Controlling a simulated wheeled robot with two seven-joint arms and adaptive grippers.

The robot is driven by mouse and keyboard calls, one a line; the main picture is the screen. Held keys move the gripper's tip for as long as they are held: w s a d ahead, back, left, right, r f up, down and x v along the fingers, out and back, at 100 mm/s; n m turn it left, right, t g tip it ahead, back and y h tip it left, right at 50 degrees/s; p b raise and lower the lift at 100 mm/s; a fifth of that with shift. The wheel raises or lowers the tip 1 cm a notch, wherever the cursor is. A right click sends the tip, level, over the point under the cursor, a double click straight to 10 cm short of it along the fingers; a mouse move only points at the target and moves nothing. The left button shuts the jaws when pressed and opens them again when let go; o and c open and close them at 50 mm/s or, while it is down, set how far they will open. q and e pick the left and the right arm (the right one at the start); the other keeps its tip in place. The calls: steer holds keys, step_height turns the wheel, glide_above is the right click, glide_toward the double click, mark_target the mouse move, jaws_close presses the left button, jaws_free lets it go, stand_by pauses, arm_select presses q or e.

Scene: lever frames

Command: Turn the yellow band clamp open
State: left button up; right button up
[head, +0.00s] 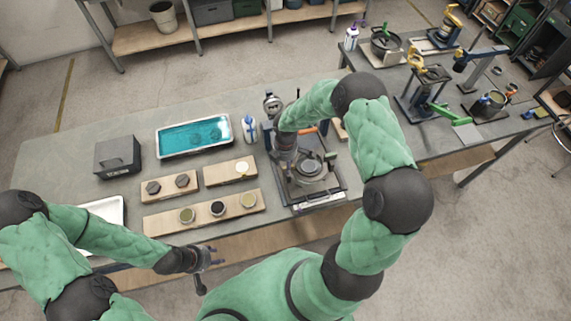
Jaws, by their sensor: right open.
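No yellow band clamp shows clearly on the near bench. Yellow parts show on a lever frame (416,61) on the right bench, well away from both grippers. My left gripper (213,257) is open and empty in front of the near bench's front edge.
The right bench (437,150) holds several more devices. Shelves stand behind.

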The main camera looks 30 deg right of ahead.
steer(key=shift+w+f, duration=0.1)
steer(key=shift+f, duration=0.9)
jaws_close()
